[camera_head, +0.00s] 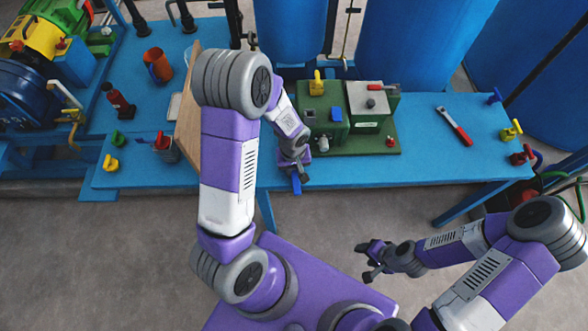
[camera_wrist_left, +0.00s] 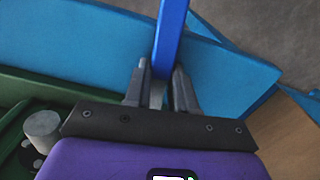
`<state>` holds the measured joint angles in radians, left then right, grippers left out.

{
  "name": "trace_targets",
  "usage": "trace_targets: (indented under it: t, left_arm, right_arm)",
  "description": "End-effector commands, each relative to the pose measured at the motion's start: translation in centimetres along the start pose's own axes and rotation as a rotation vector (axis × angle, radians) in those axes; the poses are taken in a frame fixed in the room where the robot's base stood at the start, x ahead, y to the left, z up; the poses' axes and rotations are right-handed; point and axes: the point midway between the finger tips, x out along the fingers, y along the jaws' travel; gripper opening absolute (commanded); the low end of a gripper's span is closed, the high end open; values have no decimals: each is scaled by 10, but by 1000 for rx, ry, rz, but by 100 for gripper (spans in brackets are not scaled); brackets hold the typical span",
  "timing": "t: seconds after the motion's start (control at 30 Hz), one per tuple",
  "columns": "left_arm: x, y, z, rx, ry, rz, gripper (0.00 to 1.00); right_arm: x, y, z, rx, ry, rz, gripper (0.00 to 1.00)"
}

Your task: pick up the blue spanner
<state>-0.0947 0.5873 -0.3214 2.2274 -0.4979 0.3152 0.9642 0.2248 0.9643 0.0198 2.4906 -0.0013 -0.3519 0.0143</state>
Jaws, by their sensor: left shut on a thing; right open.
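The blue spanner (camera_head: 296,186) shows in the head view as a short blue piece at the fingertips of my left gripper (camera_head: 297,175), near the front edge of the blue table. In the left wrist view the blue spanner (camera_wrist_left: 170,40) stands out from between the two fingers of my left gripper (camera_wrist_left: 160,85), which is shut on it. Its far end runs out of the top of that view. The part between the fingers is mostly hidden. My right gripper (camera_head: 372,260) is open and empty, over the floor in front of the table.
The blue table (camera_head: 420,165) carries a green machine (camera_head: 335,135) right behind my left gripper. The table is clear around the red spanner.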

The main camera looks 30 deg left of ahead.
Motion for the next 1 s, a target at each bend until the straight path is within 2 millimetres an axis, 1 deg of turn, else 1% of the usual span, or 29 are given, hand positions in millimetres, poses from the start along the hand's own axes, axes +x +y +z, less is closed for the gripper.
trace_targets:
  t: [0.17, 0.27, 0.37, 0.8, 1.0]
  left_arm:
    - [-6, 0, 0, 0, 1, 1, 0]
    - [-16, 1, 0, -1, 2, 2, 0]
    - [-31, 1, -1, 0, 3, 2, 0]
    - [-122, 4, -1, 0, 4, 4, 0]
    - [-158, 4, 0, 1, 3, 3, 0]
  right_arm:
    - [-2, -1, 0, 0, 0, 0, 55]
    - [-6, -2, 0, 0, 0, 0, 55]
    - [-11, -4, 0, 0, 0, 0, 55]
    - [-38, -14, 2, 0, 0, 0, 55]
    - [-47, -18, 2, 0, 0, 0, 55]
